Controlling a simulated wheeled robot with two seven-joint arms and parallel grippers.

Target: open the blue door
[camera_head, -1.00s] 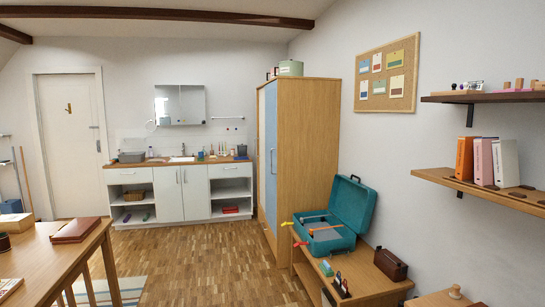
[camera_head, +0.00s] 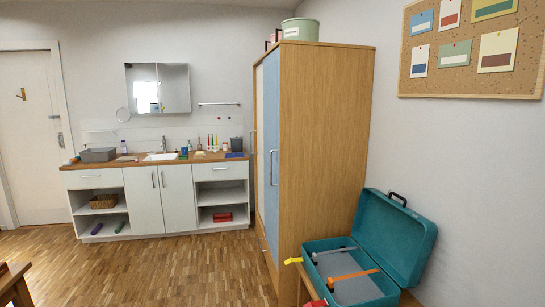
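The blue door (camera_head: 272,140) is the right-hand door of a tall wooden wardrobe (camera_head: 327,150), seen at a steep angle in the head view. It looks shut. Neither of my grippers shows in the view.
Wooden floor (camera_head: 165,272) is clear in front of the wardrobe. A sink counter (camera_head: 130,163) stands along the back wall. A table corner (camera_head: 14,278) shows at lower left.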

